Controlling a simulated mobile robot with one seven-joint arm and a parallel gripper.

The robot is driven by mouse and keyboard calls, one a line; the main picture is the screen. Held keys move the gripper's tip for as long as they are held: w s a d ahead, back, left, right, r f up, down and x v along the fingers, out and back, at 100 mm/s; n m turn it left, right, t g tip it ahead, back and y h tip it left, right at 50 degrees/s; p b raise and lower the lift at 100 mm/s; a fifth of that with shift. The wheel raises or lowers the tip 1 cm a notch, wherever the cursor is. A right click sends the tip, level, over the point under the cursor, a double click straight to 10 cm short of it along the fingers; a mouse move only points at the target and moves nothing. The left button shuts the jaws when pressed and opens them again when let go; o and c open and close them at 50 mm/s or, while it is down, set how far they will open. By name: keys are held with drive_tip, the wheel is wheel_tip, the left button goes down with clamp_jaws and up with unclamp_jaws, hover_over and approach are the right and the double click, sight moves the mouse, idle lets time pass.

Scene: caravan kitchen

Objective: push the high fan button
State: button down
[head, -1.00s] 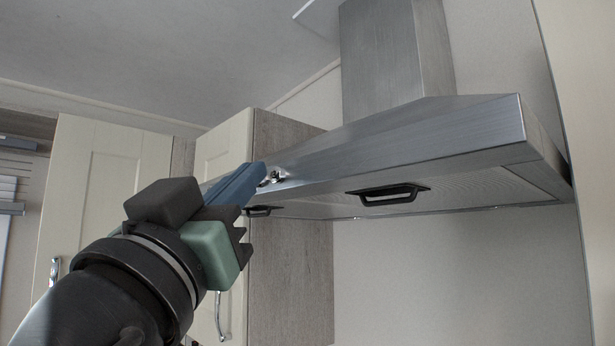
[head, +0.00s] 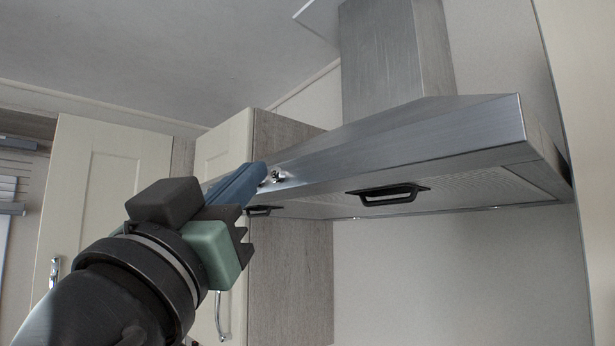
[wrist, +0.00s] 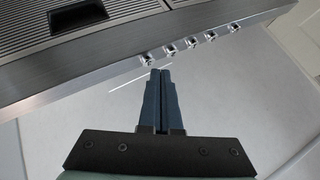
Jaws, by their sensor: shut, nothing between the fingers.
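The steel range hood (head: 420,135) fills the upper right of the head view, and its front edge crosses the top of the wrist view (wrist: 90,85). A row of several small silver buttons sits on that edge in the wrist view, the leftmost button (wrist: 147,59) and the rightmost button (wrist: 235,27) among them. I cannot read which one is the high fan button. My gripper (wrist: 161,71) is shut and empty, its blue fingertips just below the leftmost button. Contact cannot be told. In the head view my gripper (head: 262,170) hides most of the row; one button (head: 278,176) shows beside the tip.
Dark filter handles (head: 388,194) are on the hood's underside. Cream cabinets (head: 105,190) stand behind and left of my arm, one with a wood side (head: 292,270) close to the hood. The wall below the hood is bare.

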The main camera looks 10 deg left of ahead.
drive_tip(key=shift+w+d, duration=0.3)
drive_tip(key=shift+w, duration=0.05)
idle(0.3)
drive_tip(key=shift+s+a, duration=0.3)
drive_tip(key=shift+s, duration=0.1)
drive_tip(key=shift+s+a+b, duration=0.25)
drive_tip(key=shift+s+a, duration=0.7)
drive_tip(key=shift+s, duration=0.25)
drive_tip(key=shift+s+a+b, duration=0.25)
drive_tip(key=shift+s+a, duration=0.65)
drive_tip(key=shift+s, duration=0.25)
